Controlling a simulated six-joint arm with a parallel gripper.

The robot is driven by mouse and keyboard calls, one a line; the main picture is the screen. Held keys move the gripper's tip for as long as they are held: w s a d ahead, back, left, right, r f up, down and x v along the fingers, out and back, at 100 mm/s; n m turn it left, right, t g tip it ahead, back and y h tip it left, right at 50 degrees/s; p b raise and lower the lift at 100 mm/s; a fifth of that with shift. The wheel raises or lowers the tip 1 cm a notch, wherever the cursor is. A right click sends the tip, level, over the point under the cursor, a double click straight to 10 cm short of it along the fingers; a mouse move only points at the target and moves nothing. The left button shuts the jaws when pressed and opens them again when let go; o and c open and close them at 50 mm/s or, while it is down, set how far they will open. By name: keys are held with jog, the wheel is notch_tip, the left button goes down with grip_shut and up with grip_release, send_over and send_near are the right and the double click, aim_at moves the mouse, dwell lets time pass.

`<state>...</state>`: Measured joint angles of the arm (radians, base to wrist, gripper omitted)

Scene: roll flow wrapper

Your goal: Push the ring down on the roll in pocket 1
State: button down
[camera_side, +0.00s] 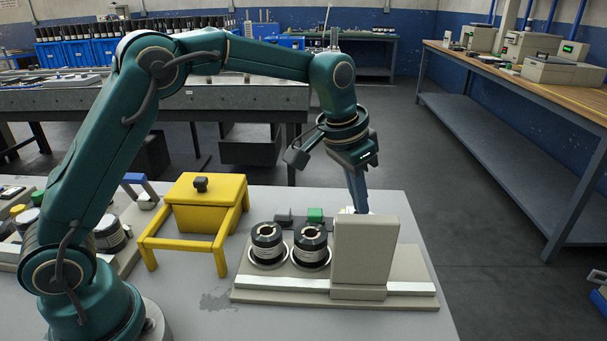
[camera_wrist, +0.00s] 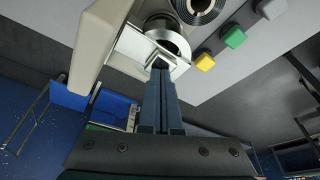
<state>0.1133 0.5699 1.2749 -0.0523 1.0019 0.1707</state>
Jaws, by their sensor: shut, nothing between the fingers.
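Two black rolls with pale cores, a left one (camera_side: 267,244) and a right one (camera_side: 311,244), stand upright in pockets of the beige fixture (camera_side: 265,296). In the wrist view one black roll (camera_wrist: 197,8) shows at the top edge. A silvery round part (camera_wrist: 172,40), possibly the ring, lies just beyond my fingertips; contact is unclear. I cannot tell which pocket is pocket 1. My gripper (camera_wrist: 159,64) is shut and empty. In the side view it points down behind the beige upright block (camera_side: 365,250), which hides its tips.
Grey, green (camera_wrist: 233,37) and yellow (camera_wrist: 205,62) buttons line the fixture's edge. A yellow stand (camera_side: 200,215) with a dark knob is left of the fixture. Another fixture with rolls (camera_side: 110,235) is partly behind my arm. Bare table lies in front.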

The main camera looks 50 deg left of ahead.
notch_tip(320, 180, up, 7)
dwell(0.7)
